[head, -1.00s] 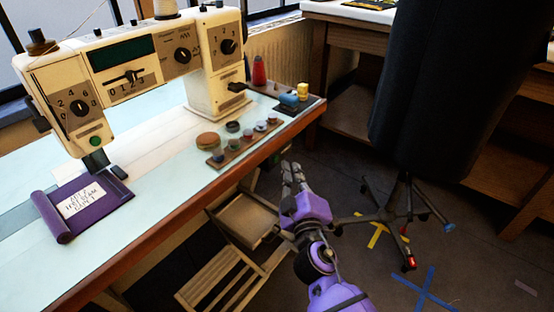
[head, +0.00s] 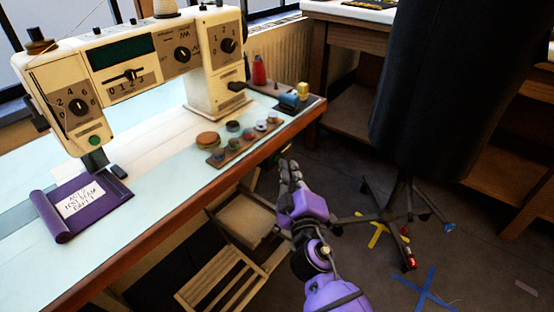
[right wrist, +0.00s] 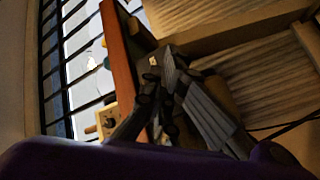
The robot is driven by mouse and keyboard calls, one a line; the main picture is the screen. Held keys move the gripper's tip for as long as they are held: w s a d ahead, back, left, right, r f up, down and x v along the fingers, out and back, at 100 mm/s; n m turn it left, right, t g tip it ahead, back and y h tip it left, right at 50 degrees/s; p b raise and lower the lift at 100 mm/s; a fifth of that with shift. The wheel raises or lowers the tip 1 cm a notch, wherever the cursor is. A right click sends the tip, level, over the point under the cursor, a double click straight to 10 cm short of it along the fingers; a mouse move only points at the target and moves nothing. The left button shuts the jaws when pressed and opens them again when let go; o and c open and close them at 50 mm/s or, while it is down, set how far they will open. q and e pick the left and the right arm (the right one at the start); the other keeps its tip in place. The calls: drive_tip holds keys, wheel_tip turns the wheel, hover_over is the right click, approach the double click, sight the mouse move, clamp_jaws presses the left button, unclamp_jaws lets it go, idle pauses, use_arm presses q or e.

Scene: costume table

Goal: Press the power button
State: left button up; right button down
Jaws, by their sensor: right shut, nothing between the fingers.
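A cream sewing machine (head: 130,62) stands on the table at the left in the head view. A round green button (head: 95,140), perhaps the power button, is on the lower front of its left end. My right gripper (head: 290,166), on a purple arm, is shut and empty. It is off the table's front edge, well to the right of the green button and apart from the machine. The right wrist view shows its dark fingers (right wrist: 168,75) close together. My left gripper is not in view.
Purple cloth with a handwritten note (head: 82,202) lies under the needle area. Bobbins on a wooden strip (head: 240,147) and a red cone (head: 259,70) stand on the table (head: 160,205). A dress form (head: 440,90) stands at right; a wooden chair (head: 222,278) is below.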

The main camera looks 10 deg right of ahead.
drive_tip(key=shift+w+a, duration=0.3)
drive_tip(key=shift+w, duration=0.1)
idle(0.8)
drive_tip(key=shift+s+d, duration=0.1)
drive_tip(key=shift+s, duration=0.05)
drive_tip(key=shift+s+d, duration=0.45)
drive_tip(key=shift+s, duration=0.15)
drive_tip(key=s+d, duration=0.2)
drive_tip(key=s+d+p, duration=0.1)
drive_tip(key=s, duration=0.1)
drive_tip(key=shift+s+d, duration=0.35)
